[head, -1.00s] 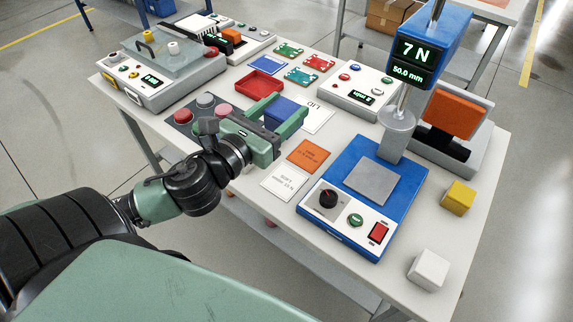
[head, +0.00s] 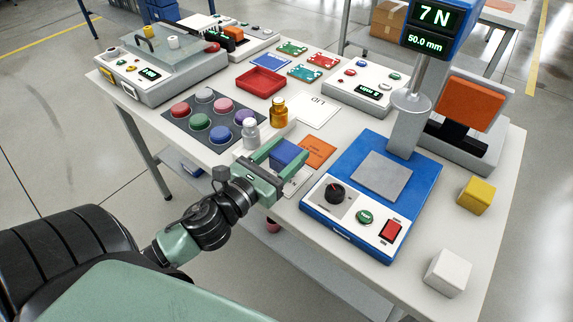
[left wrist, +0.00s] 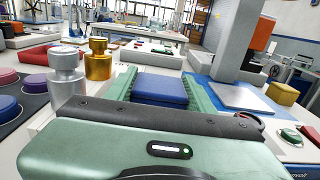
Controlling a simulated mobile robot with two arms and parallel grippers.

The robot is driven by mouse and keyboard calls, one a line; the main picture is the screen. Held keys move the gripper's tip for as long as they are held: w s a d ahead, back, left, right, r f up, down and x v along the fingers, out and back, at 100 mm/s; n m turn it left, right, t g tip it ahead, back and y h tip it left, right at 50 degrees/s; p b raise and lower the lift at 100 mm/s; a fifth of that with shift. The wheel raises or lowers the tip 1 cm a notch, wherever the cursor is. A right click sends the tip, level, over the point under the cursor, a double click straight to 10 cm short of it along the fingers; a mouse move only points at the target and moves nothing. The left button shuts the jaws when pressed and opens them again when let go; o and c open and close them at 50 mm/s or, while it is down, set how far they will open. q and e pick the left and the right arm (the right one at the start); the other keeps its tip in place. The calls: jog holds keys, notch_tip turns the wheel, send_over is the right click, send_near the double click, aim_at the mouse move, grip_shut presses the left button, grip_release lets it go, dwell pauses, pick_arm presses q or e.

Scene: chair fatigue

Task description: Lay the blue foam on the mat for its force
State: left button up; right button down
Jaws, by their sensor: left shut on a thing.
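My left gripper (head: 291,149) is shut on the blue foam (head: 287,154), a block held between its two green fingers. The foam also shows in the left wrist view (left wrist: 160,90). The gripper is over the table's front part, beside the mats. The orange mat (head: 318,152) lies just right of the foam. The white mat (head: 299,178), labelled SOFT in the earlier frame, is mostly hidden under the gripper. The blue force tester (head: 432,180) stands to the right with a bare grey plate (head: 381,176). Its display (head: 433,27) reads 7 N and 50.0 mm. My right gripper is not in view.
A silver weight (head: 250,134) and a brass weight (head: 278,112) stand close behind and left of the gripper. A dark tray of coloured discs (head: 184,128) lies further left. A yellow cube (head: 476,195) and a white cube (head: 447,272) sit at the right edge.

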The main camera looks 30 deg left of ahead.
aim_at(279, 170)
pick_arm(q)
jog(key=shift+f+b, duration=0.35)
jog(key=shift+f, duration=1.25)
jog(key=shift+f, duration=0.15)
jog(key=o, duration=1.5)
jog(key=shift+c, duration=0.2)
